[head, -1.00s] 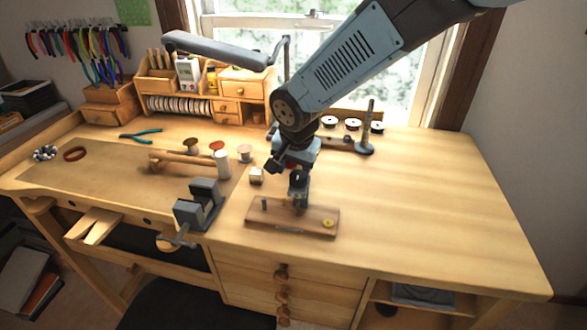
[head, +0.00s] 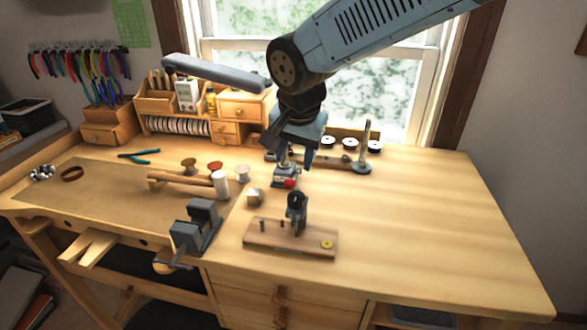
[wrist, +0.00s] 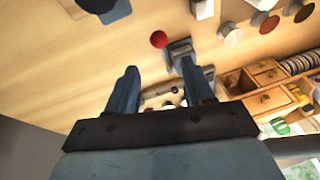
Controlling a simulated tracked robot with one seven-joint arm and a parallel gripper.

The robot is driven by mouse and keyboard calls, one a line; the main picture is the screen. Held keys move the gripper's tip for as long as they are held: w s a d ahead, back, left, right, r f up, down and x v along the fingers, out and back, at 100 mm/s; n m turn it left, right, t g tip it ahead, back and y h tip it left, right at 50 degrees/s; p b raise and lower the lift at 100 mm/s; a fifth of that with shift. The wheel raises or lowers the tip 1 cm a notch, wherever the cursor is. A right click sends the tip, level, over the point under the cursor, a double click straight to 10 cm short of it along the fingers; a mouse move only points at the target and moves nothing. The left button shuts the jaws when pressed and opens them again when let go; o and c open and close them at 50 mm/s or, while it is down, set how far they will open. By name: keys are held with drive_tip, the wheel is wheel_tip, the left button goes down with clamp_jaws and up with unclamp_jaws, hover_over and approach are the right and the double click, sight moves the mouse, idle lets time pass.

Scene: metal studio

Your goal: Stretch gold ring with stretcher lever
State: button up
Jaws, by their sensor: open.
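A wooden board (head: 290,240) lies on the bench near its front edge. It carries a dark blue-grey post (head: 296,209), a small peg and a small gold round piece (head: 327,244) at its right end; whether this is the ring is too small to tell. Behind it stands a small blue-grey device (head: 285,170) with a red ball knob (head: 289,183), possibly the stretcher lever. The knob (wrist: 159,39) also shows in the wrist view. My gripper (head: 296,160) is open and empty above the bench, beyond the post. Its spread fingers (wrist: 160,68) show in the wrist view.
A grey vise (head: 194,228) sits left of the board. A wooden organizer (head: 225,112) stands behind. The right of the bench (head: 430,220) is clear.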

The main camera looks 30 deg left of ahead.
sight(290, 180)
drive_tip(key=shift+s+d+r, duration=0.15)
drive_tip(key=shift+r, duration=0.5)
drive_tip(key=shift+c, duration=0.4)
drive_tip(key=shift+n+t, duration=0.4)
drive_tip(key=shift+n, duration=0.1)
drive_tip(key=r, duration=0.7)
drive_tip(key=shift+s+r, duration=0.25)
drive_tip(key=shift+r, duration=0.05)
drive_tip(key=c, duration=0.6)
drive_tip(key=shift+h, duration=0.3)
drive_tip(key=shift+c, duration=0.7)
drive_tip(key=x, duration=0.9)
drive_tip(key=shift+w+a+f, duration=0.15)
drive_tip(key=shift+a+f, duration=0.1)
drive_tip(key=shift+f, duration=0.05)
clamp_jaws()
drive_tip(key=f, duration=0.1)
drive_tip(key=s+f, duration=0.1)
drive_tip(key=shift+s+d+f, duration=0.1)
drive_tip(key=shift+f, duration=0.25)
drive_tip(key=shift+s+f, duration=0.25)
drive_tip(key=shift+f, duration=0.2)
drive_tip(key=shift+f, duration=0.1)
